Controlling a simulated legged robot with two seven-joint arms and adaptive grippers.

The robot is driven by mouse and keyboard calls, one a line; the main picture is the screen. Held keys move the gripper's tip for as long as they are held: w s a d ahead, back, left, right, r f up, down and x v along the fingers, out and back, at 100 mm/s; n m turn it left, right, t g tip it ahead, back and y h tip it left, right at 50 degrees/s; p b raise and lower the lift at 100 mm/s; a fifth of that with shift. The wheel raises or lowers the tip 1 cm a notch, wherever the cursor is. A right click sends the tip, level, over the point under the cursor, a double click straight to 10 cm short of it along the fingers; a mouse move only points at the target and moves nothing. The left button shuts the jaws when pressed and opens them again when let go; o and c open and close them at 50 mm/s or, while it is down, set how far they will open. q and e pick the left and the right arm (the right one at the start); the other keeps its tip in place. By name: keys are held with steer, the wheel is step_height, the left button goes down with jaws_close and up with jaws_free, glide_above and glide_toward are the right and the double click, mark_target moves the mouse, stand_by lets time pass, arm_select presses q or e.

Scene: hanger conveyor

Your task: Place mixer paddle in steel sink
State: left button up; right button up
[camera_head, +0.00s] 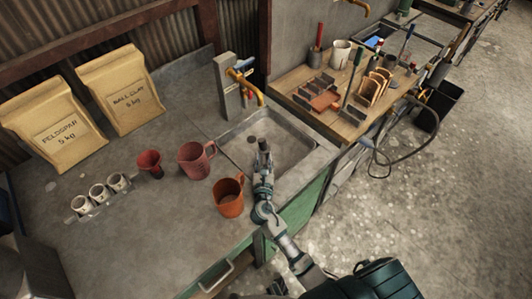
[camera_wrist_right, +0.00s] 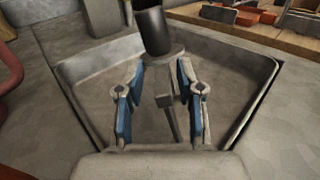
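The steel sink (camera_head: 292,151) is a square basin set in the grey counter. The sink rim (camera_wrist_right: 82,66) also shows in the right wrist view. My right gripper (camera_head: 263,162) is over the sink. In the right wrist view my right gripper (camera_wrist_right: 161,68) has its blue-padded fingers on both sides of the mixer paddle (camera_wrist_right: 153,32) and appears shut on it near the base of its dark handle. The handle points up, and a thin grey shaft with a small block runs down below it inside the sink outline. Whether the paddle touches the sink floor cannot be told. My left gripper is not in view.
An orange pitcher (camera_head: 229,198) and a pink pitcher (camera_head: 195,160) stand left of the sink. A faucet post (camera_head: 228,88) rises behind it. A red cup (camera_head: 150,163), white cups (camera_head: 99,193) and two bags (camera_head: 121,91) are farther left. A wooden tool bench (camera_head: 293,83) adjoins the right.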

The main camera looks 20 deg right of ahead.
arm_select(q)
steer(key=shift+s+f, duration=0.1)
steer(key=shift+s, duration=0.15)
arm_select(e)
steer(key=v, duration=0.9)
steer(key=shift+s+r, duration=0.2)
steer(key=shift+d, duration=0.1)
